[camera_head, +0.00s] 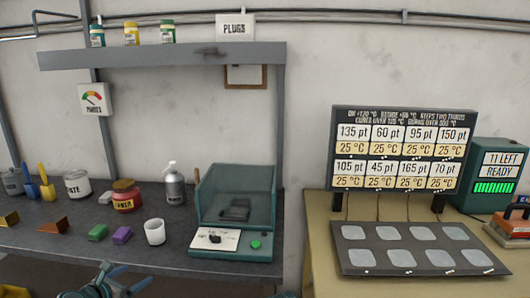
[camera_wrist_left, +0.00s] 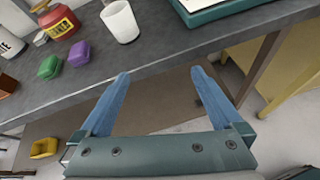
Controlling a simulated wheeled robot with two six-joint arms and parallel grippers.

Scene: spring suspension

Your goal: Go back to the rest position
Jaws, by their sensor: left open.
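My left gripper (camera_head: 132,277) is at the bottom edge of the head view, in front of the dark bench. In the left wrist view its two blue fingers (camera_wrist_left: 160,73) are spread apart with nothing between them. They show over the bench's front edge and the floor below it. The white cup (camera_wrist_left: 120,22) lies beyond the fingertips, apart from them. My right gripper is not in view.
The dark bench (camera_head: 60,227) carries a green block (camera_head: 97,232), a purple block (camera_head: 122,235), a red jar (camera_head: 126,197) and a teal-framed clear box (camera_head: 236,205).

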